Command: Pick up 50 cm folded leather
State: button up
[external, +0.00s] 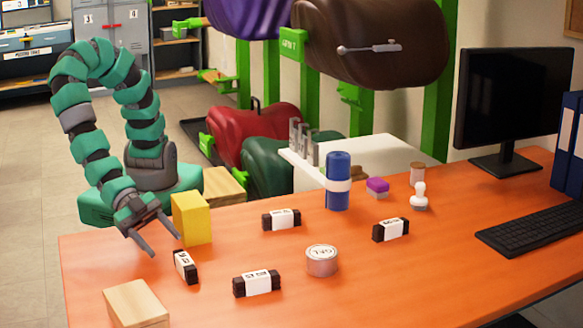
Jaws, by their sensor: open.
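Several black folded pieces with white labels lie on the orange table: one near the left (186,267), one at the front (257,283), one further back (282,219) and one to the right (391,229). The print on their labels is too small to read surely, so I cannot tell which is the 50 cm leather. My gripper (166,246) is open and empty at the table's left side. Its fingers point down toward the right, just behind and left of the left black piece, apparently apart from it.
A yellow block (192,219) stands close beside my gripper. A wooden block (136,304) is at the front left. A round tin (322,260), a blue roll (338,181), a purple-topped item (377,187) and a white stamp (419,197) stand further right. A monitor (513,100) and keyboard (535,225) occupy the right.

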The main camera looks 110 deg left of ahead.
aim_at(180, 256)
jog(key=shift+w+a+r+b+x, duration=0.1)
jog(key=shift+b+x, duration=0.65)
jog(key=shift+x, duration=0.7)
jog(key=shift+w+a+r+b+x, duration=0.15)
jog(key=shift+b+x, duration=0.6)
jog(key=shift+x, duration=0.75)
jog(key=shift+s, duration=0.1)
jog(key=c, duration=1.2)
